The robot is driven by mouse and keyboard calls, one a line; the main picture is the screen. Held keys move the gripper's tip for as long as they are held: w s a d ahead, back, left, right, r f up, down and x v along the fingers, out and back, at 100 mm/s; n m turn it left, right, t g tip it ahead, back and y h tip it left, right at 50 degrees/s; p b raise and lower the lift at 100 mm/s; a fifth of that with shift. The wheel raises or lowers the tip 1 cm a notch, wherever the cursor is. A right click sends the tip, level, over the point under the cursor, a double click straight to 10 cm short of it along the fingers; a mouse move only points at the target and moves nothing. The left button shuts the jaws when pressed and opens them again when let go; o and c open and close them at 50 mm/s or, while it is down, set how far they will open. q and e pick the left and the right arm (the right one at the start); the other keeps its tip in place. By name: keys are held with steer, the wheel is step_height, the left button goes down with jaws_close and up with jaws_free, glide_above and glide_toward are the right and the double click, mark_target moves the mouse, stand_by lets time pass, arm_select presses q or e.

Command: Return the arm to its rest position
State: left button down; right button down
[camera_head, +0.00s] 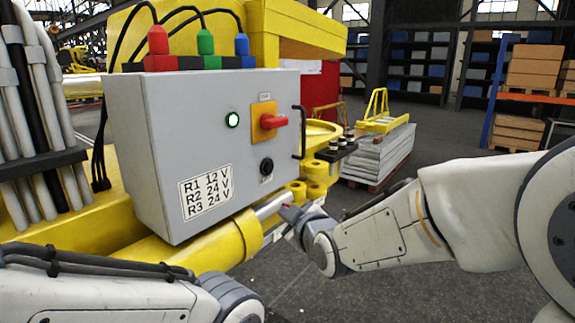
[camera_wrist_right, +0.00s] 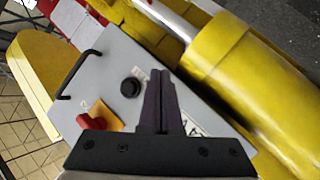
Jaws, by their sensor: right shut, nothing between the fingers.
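My right arm (camera_head: 385,235) reaches in from the right in the head view. Its gripper (camera_head: 288,212) is small and partly hidden there, in front of the yellow boom cylinder and below the right side of the grey control box (camera_head: 165,150). In the right wrist view the dark fingers of my right gripper (camera_wrist_right: 159,75) are together and empty, over the face of the box (camera_wrist_right: 110,75). I cannot tell how far apart they are from the box. My left arm (camera_head: 110,295) lies along the bottom left; its gripper is out of view.
Red, green and blue connectors (camera_head: 205,45) with cables sit on top. The yellow cylinder (camera_wrist_right: 240,75) runs close beside my right gripper. Open floor (camera_head: 420,295) lies right.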

steer(key=s+f+m+g+h, duration=0.1)
steer(key=s+f+g, duration=0.35)
steer(key=s, duration=0.25)
steer(key=s+f+m+g, duration=0.1)
steer(key=s+f+g, duration=0.2)
steer(key=s+f, duration=0.35)
steer(key=s+d+f+m+g+h, duration=0.1)
steer(key=s+d+g, duration=0.2)
steer(key=s, duration=0.6)
steer(key=s+d+f+m+g+h, duration=0.1)
steer(key=s+d+g+h, duration=0.1)
steer(key=s, duration=0.8)
steer(key=shift+d+f+m+g, duration=0.25)
steer(key=shift+d+m+g, duration=0.15)
steer(key=shift+d+g, duration=0.2)
